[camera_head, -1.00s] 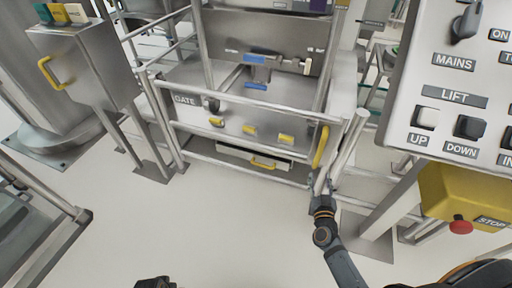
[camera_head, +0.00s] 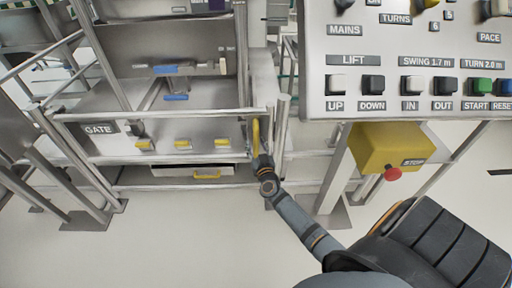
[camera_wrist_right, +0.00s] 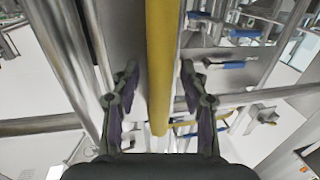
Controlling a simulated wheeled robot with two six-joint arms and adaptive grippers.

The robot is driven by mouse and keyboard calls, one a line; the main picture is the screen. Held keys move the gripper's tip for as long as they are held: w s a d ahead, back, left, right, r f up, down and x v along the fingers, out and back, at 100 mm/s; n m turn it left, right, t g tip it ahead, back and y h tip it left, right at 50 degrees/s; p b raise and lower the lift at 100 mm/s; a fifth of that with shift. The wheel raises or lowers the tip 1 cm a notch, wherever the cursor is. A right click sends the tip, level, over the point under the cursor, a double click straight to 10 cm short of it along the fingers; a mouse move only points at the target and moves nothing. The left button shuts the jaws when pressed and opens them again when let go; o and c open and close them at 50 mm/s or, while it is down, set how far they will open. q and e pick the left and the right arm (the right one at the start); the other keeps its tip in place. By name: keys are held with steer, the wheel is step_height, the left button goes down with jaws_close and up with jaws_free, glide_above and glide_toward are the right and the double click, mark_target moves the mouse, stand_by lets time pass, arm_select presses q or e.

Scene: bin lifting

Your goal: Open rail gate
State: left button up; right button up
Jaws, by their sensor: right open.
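The rail gate (camera_head: 190,114) is a metal tube frame with a "GATE" label (camera_head: 99,129) at its left; it stands across the front of the machine and looks shut. Its upright yellow handle (camera_head: 256,134) is at the right end, beside a post (camera_head: 280,125). My right gripper (camera_head: 261,160) is at the lower part of this handle. In the right wrist view the yellow handle (camera_wrist_right: 161,60) runs between the two fingers of the open gripper (camera_wrist_right: 159,75), with a gap on each side. My left gripper is not in view.
A control panel (camera_head: 400,60) with switches and buttons is at the upper right. A yellow stop box (camera_head: 390,147) with a red button is below it. Yellow-handled parts (camera_head: 183,143) lie behind the gate. The pale floor (camera_head: 170,235) in front is clear.

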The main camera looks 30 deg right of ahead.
jaws_close()
stand_by(0.5)
